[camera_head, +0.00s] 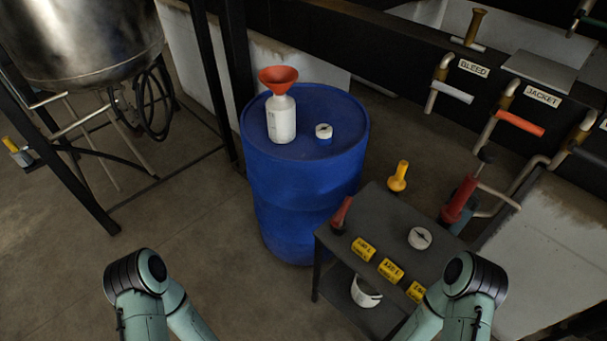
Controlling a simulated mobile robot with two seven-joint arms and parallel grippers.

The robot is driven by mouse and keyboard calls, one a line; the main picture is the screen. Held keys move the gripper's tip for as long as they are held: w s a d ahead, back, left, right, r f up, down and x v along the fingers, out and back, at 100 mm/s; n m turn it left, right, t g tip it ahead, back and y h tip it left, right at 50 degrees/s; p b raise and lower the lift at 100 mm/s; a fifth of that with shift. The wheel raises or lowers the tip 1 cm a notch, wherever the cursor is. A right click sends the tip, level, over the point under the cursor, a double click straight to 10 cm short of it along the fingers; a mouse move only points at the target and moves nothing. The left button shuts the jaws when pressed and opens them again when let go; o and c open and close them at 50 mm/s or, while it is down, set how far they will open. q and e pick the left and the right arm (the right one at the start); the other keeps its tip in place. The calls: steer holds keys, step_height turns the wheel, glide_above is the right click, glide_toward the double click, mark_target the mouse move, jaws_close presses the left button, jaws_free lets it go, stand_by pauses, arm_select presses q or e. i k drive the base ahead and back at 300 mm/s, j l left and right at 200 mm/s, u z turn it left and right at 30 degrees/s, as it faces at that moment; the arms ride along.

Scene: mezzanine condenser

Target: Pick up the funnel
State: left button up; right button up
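The orange-red funnel (278,78) sits mouth up in the top of a white bottle (281,118). The bottle stands upright on the lid of a blue drum (305,190), ahead of me and near the middle of the view. The funnel's spout is hidden in the bottle neck. Parts of my two arms show at the lower left and lower right edges, well short of the drum. Neither gripper's fingers can be made out, and nothing touches the funnel.
A small white-and-blue round item (324,131) is on the drum beside the bottle. A dark cart (385,215) with yellow tags, a round gauge (419,238) and upright handles stands right of the drum. Pipes with valves labelled BLEED and JACKET are at right. A steel tank (80,40) stands at left.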

mark_target(278, 78)
steer(key=z, duration=0.95)
steer(key=j+z, duration=0.25)
steer(key=z, duration=0.2)
steer(key=j+z, duration=0.25)
steer(key=z, duration=0.2)
steer(key=j+z, duration=0.25)
steer(key=z, duration=0.2)
steer(key=k+j+z, duration=0.1)
steer(key=j+z, duration=0.15)
steer(key=k+j+z, duration=0.25)
steer(key=j, duration=0.15)
steer(key=j+z, duration=0.25)
